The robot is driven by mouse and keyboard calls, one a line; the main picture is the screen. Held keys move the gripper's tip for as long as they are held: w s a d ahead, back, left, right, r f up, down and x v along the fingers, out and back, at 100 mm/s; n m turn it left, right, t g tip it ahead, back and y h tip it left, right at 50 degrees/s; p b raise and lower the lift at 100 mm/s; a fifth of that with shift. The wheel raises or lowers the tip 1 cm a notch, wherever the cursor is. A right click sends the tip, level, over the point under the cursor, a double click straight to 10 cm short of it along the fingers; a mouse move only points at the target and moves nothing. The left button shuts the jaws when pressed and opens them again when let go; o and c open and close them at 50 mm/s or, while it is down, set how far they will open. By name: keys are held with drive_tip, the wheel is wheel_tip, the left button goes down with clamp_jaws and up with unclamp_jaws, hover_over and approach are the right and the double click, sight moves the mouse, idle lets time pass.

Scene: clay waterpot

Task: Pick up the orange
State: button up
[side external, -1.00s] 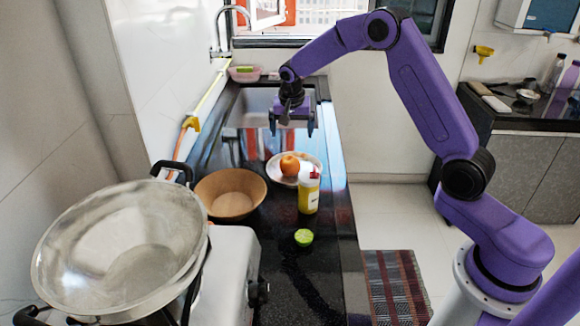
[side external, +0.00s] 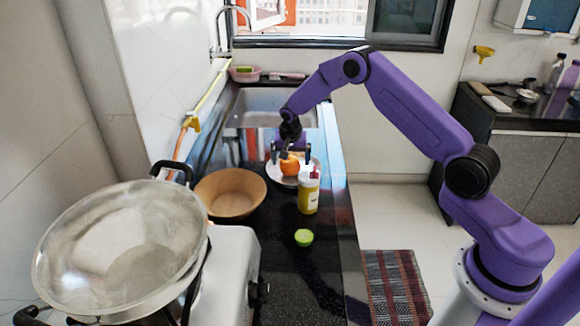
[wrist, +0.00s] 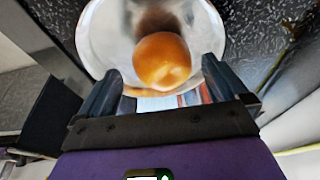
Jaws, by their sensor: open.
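The orange (side external: 290,165) sits on a pale round plate (side external: 284,178) on the black counter. My gripper (side external: 290,157) is low over the plate, right at the orange, with its fingers apart. In the wrist view the orange (wrist: 162,61) lies on the plate (wrist: 98,35), just beyond and between the two open fingertips of my gripper (wrist: 155,88). The fingers do not visibly close on it. Whether either finger touches the orange cannot be told.
A yellow bottle (side external: 309,192) stands close at the plate's front right. A brown bowl (side external: 231,194) is to the left, and a green lime half (side external: 304,237) lies in front. A large metal wok (side external: 120,250) on a stove fills the near left. The sink (side external: 250,105) is behind.

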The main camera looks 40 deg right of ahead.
sight(290, 159)
drive_tip(key=shift+x, duration=1.8)
drive_tip(key=shift+w, duration=0.15)
drive_tip(key=shift+c, duration=0.3)
drive_tip(key=c, duration=1)
drive_tip(key=shift+a+r, duration=0.1)
drive_tip(key=shift+c, duration=0.2)
